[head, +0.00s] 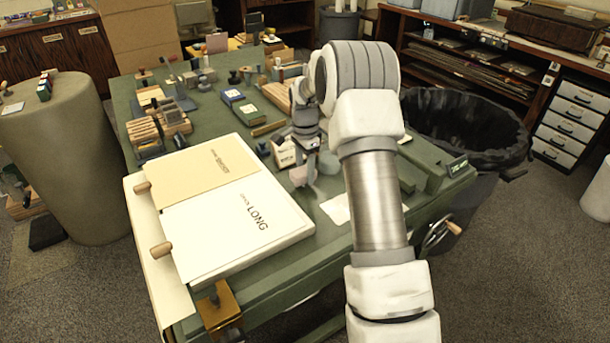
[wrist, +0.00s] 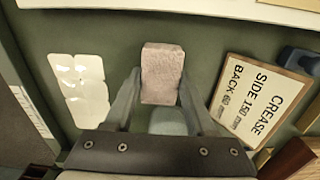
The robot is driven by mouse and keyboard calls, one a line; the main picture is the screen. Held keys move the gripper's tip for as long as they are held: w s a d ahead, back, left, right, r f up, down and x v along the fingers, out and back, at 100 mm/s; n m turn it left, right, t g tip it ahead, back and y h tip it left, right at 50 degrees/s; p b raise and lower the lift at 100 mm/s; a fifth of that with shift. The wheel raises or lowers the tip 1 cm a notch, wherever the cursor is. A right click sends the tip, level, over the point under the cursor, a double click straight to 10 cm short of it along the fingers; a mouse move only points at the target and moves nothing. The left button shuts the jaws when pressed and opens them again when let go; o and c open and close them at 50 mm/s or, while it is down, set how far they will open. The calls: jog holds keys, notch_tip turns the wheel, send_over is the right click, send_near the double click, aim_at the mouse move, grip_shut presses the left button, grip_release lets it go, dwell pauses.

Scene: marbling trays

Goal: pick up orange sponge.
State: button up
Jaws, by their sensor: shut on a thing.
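A small rough block (wrist: 162,72), sponge-like, sits between my fingertips in the wrist view. It looks dull pinkish grey rather than clearly orange. My gripper (wrist: 160,88) is shut on it, one finger on each side. In the head view my gripper (head: 303,182) is low over the green table, right of the white board, and the block there is small and hard to make out. I cannot tell whether the block touches the table.
A card marked "CREASE SIDE" (wrist: 254,103) stands right of the block in the wrist view. A pale sheet (wrist: 78,85) lies left. A grey-blue rounded thing (wrist: 168,122) is just below the block. The white "LONG" board (head: 235,228) lies left of my gripper in the head view.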

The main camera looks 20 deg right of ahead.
notch_tip(320, 180, up, 2)
jog(key=shift+r, duration=0.15)
jog(key=s+d+r+p, duration=0.2)
jog(key=s+d+r, duration=0.4)
jog(key=s+d, duration=0.15)
jog(key=w+d+r+p, duration=0.3)
jog(key=w+r+p, duration=0.3)
jog(key=w+p, duration=0.75)
jog(key=f, duration=0.1)
jog(key=s+f, duration=0.1)
jog(key=f, duration=0.3)
jog(key=shift+s+a+f+b, duration=0.15)
jog(key=shift+s+b, duration=0.15)
jog(key=shift+s, duration=0.1)
jog(key=shift+o, duration=1)
grip_shut()
